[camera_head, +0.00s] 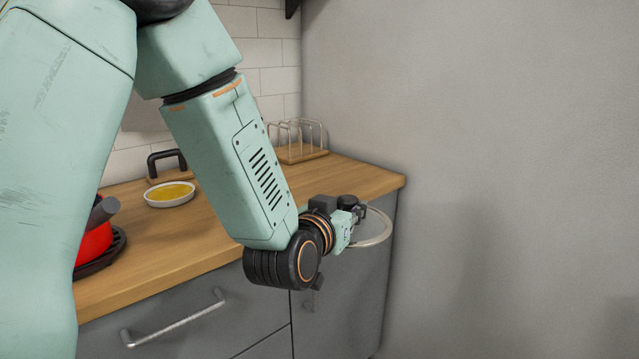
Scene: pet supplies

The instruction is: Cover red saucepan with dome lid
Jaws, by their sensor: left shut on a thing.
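The red saucepan (95,246) stands on the counter at the left edge of the view, mostly hidden behind my left arm. A dark handle sticks out from it. My left gripper (356,212) is beyond the counter's front right corner, well to the right of the saucepan. It is shut on the dome lid (378,238), of which a pale curved rim shows. The rest of the lid is hard to make out, and the gripper hides its near side. My right gripper is out of view.
The saucepan rests on a black stand (112,252). A white dish with yellow contents (170,194) and a black handle (167,158) are behind it. A wire rack (302,152) stands at the back right. The counter's right part (350,178) is clear, and a grey wall is at right.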

